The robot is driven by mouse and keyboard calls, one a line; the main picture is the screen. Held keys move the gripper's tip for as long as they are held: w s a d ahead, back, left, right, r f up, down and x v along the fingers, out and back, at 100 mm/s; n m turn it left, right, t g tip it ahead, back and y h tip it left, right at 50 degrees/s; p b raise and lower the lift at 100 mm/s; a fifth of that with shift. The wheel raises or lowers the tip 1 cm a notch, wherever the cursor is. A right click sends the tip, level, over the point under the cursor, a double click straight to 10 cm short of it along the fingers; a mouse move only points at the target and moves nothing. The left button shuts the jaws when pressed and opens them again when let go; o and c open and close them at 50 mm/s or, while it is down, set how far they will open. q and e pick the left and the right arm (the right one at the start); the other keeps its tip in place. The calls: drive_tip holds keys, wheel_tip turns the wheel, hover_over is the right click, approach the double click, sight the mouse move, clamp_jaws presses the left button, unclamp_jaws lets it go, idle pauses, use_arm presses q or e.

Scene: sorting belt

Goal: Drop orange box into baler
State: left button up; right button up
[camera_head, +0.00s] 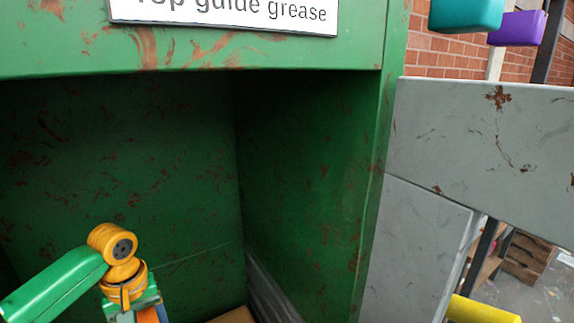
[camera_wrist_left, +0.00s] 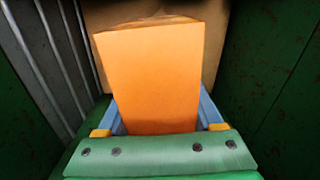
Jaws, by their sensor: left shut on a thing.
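The orange box (camera_wrist_left: 155,80) stands out in the left wrist view, held between the blue fingers of my left gripper (camera_wrist_left: 160,118). A sliver of the orange box (camera_head: 148,314) also shows at the bottom of the head view, mostly hidden by my wrist and cut by the frame edge. My left gripper is shut on it. The green, rust-streaked baler (camera_head: 385,110) fills the head view, its chamber open in front. My left arm reaches into this opening at the lower left. My right gripper is out of view.
The baler's grey door (camera_head: 470,140) stands open at the right. Brown cardboard (camera_head: 232,315) lies low in the chamber; brown material (camera_wrist_left: 97,70) also shows behind the box in the wrist view. Ribbed grey metal (camera_head: 272,290) lines the lower right chamber wall.

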use_arm(q)
wheel_tip(320, 180, down, 4)
drive_tip(key=shift+a+r, duration=0.15)
drive_tip(key=o, duration=1.3)
drive_tip(key=shift+s+r, duration=0.15)
drive_tip(key=shift+o, duration=0.2)
drive_tip(key=shift+s, duration=0.1)
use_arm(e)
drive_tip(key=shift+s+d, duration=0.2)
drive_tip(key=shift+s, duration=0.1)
use_arm(q)
drive_tip(key=shift+r, duration=0.1)
